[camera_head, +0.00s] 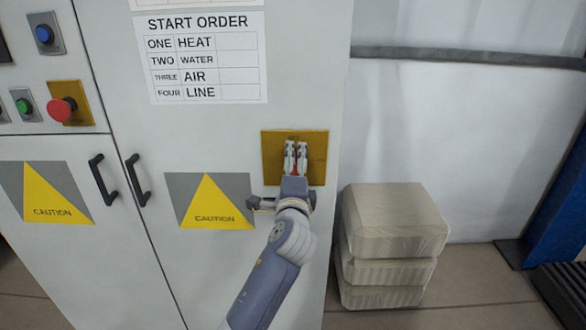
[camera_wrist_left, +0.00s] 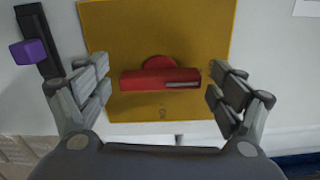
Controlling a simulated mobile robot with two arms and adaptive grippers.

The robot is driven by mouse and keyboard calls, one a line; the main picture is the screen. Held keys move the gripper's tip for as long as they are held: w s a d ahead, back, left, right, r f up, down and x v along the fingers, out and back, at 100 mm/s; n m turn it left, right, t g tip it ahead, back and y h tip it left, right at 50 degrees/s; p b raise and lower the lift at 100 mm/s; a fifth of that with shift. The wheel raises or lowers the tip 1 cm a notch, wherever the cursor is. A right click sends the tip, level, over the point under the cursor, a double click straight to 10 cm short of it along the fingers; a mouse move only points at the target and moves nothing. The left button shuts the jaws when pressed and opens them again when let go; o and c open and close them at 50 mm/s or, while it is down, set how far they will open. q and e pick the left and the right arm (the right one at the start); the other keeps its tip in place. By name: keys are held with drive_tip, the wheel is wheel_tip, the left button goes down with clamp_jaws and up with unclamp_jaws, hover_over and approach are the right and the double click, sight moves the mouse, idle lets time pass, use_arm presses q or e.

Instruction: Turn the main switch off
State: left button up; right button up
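The main switch is a red handle with a round red hub on a yellow plate (camera_head: 318,150), on the right part of the grey cabinet front. In the left wrist view the red handle (camera_wrist_left: 142,80) lies across the picture in front of the yellow plate (camera_wrist_left: 130,25). My left gripper (camera_head: 296,150) is in front of the plate and hides most of the switch in the head view. In the left wrist view the left gripper (camera_wrist_left: 160,92) is open, with one finger pair on each side of the handle and visible gaps to it. My right gripper is not in view.
A red push button (camera_head: 60,110) on a yellow plate, a green button (camera_head: 23,106) and a blue button (camera_head: 44,34) are at left. Black door handles (camera_head: 137,180) stick out. A stack of wrapped sacks (camera_head: 395,225) stands right of the cabinet. A purple block (camera_wrist_left: 30,51) shows in the wrist view.

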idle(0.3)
use_arm(q)
drive_tip(key=s, duration=1.2)
